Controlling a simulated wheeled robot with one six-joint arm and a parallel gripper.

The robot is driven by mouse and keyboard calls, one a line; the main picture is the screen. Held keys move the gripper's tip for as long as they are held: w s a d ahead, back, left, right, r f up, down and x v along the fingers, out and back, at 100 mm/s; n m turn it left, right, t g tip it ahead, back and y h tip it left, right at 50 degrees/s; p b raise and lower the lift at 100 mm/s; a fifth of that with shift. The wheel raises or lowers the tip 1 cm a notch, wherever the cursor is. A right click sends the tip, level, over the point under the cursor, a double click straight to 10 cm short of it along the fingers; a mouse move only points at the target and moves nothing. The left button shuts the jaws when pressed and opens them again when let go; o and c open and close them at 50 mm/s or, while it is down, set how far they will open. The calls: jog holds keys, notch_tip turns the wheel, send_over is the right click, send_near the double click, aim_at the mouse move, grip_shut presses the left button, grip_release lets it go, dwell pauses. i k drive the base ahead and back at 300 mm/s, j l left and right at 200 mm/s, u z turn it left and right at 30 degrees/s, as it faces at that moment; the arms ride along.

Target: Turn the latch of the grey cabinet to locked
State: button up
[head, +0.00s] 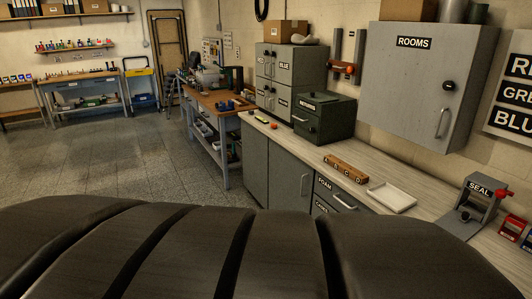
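A grey wall cabinet (400,75) labelled ROOMS hangs at the upper right, its door shut. A dark round latch knob (450,85) sits on the right side of its door, above a pale vertical handle (440,122). The knob is too small in the view to tell which way it is turned. My gripper is not in view. A large dark ribbed part, apparently of my own arm, fills the bottom of the head view and hides the floor and lower counter there.
A counter (317,158) runs below the cabinet. On it are a dark green box (322,120), a wooden key block (346,169), a white tray (391,197) and a SEAL device (478,203). The floor at left is clear.

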aim_at(447, 85)
jog(key=z, duration=1.3)
